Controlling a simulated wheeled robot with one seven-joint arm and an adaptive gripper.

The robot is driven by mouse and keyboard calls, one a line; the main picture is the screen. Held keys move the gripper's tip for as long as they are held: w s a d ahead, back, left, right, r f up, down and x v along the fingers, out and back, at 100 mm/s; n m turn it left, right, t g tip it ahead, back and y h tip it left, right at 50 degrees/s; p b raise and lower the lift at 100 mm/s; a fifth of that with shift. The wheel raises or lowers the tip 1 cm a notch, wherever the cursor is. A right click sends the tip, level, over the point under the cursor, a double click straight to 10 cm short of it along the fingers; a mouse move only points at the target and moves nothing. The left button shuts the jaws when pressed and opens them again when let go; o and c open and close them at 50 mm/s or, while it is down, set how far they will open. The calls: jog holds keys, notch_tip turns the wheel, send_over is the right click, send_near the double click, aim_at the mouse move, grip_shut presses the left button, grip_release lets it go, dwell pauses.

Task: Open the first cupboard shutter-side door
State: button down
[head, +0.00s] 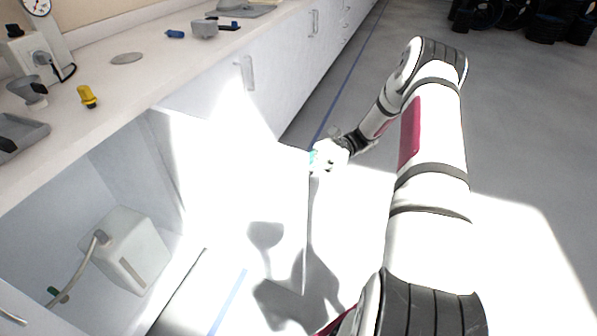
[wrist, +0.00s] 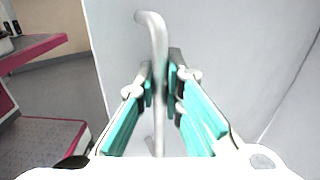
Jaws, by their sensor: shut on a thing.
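The white cupboard door (head: 262,200) stands swung out from the counter front, and the cupboard interior shows open to its left. My gripper (head: 316,158) is at the door's outer edge in the head view. In the wrist view my gripper (wrist: 162,85) has its teal-padded fingers shut around the door's curved metal handle (wrist: 157,40). The pale door face (wrist: 230,40) fills the area behind the handle. In the head view the handle is hidden behind the door and my gripper.
A white canister (head: 135,250) with a hose sits inside the open cupboard. The countertop (head: 130,80) holds a yellow object (head: 87,96) and small instruments. Closed cupboards with handles (head: 245,73) continue beyond. Grey floor (head: 520,150) to the right is clear.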

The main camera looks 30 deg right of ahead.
jog(key=shift+s+d, duration=0.2)
jog(key=c, duration=1.7)
grip_release()
jog(key=shift+w, duration=0.1)
jog(key=d, duration=1.2)
jog(key=shift+w, duration=0.2)
jog(key=shift+a, duration=0.1)
